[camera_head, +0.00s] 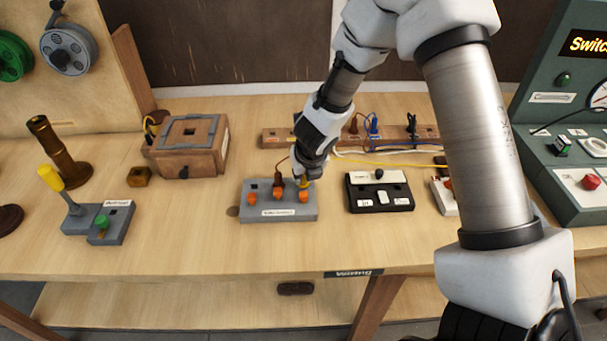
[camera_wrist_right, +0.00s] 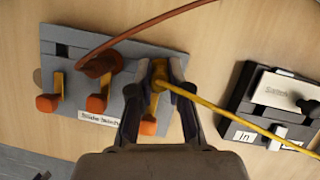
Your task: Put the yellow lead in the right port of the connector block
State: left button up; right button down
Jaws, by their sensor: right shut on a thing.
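The grey connector block (camera_head: 250,213) stands on the bench with several orange-tipped levers along its front. My right gripper (camera_head: 304,178) reaches down to the block's back right. It is shut on the yellow lead's plug, which also shows between the fingers in the right wrist view (camera_wrist_right: 160,76). The plug is at the right port, which the plug and fingers hide; I cannot tell how deep it sits. The yellow cable (camera_wrist_right: 240,121) runs off to the right. A brown-orange lead (camera_wrist_right: 100,64) is in the middle port. The left port (camera_wrist_right: 63,50) is an empty dark square.
A black switch box (camera_head: 380,195) stands close to the right of the block. A wooden rack (camera_head: 275,137) with other leads is behind. A wooden box (camera_head: 187,150) and a grey lever unit (camera_head: 98,220) are to the left. The bench in front of the block is clear.

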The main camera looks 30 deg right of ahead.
jog(key=shift+f, duration=0.1)
jog(key=c, duration=1)
grip_release()
jog(key=shift+c, duration=0.2)
jog(key=v, duration=1.2)
